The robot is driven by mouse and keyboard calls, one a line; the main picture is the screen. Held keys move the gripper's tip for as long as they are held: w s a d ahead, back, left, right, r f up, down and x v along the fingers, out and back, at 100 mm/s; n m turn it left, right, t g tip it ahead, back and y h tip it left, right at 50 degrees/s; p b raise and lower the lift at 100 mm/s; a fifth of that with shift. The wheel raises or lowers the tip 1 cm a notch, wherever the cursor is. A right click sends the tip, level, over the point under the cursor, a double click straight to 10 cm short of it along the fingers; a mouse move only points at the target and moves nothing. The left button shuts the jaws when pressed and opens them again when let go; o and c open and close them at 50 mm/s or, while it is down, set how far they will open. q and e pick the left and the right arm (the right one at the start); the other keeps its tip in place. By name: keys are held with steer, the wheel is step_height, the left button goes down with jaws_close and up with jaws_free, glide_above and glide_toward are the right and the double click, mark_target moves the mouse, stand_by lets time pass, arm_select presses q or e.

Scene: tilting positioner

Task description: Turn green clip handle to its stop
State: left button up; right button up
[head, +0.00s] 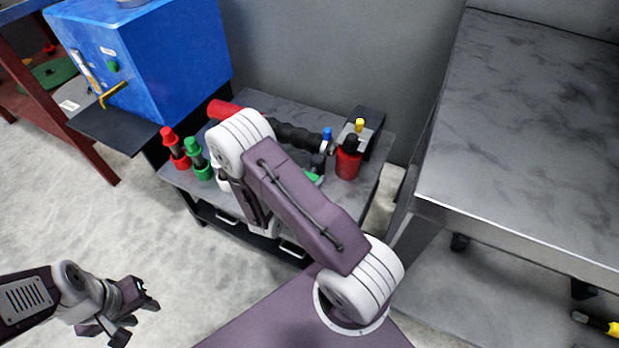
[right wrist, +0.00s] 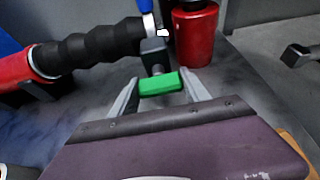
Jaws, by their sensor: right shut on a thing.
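The green clip handle (right wrist: 160,84) is a short green block on a dark clip in the right wrist view. In the head view only a sliver of green (head: 314,177) shows past my right arm. My right gripper (right wrist: 161,92) is shut on the green handle, with one finger at each side of it. In the head view my right arm hides most of that gripper. My left gripper (head: 134,311) is open and empty over the floor at the lower left.
Beside the clip lie a red tool with a black ribbed grip (head: 298,137) and a red bottle (head: 348,164). Red and green bottles (head: 197,160) stand at the cart's left. A blue box (head: 170,65) is behind; a grey bench (head: 530,130) is right.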

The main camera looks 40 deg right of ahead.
stand_by(0.5)
steer(key=o, duration=1.4)
steer(key=p+v, duration=0.4)
steer(key=v, duration=0.4)
steer(key=shift+s+a+r, duration=0.2)
steer(key=shift+a, duration=0.1)
steer(key=shift+s+a, duration=0.1)
steer(key=shift+a, duration=0.05)
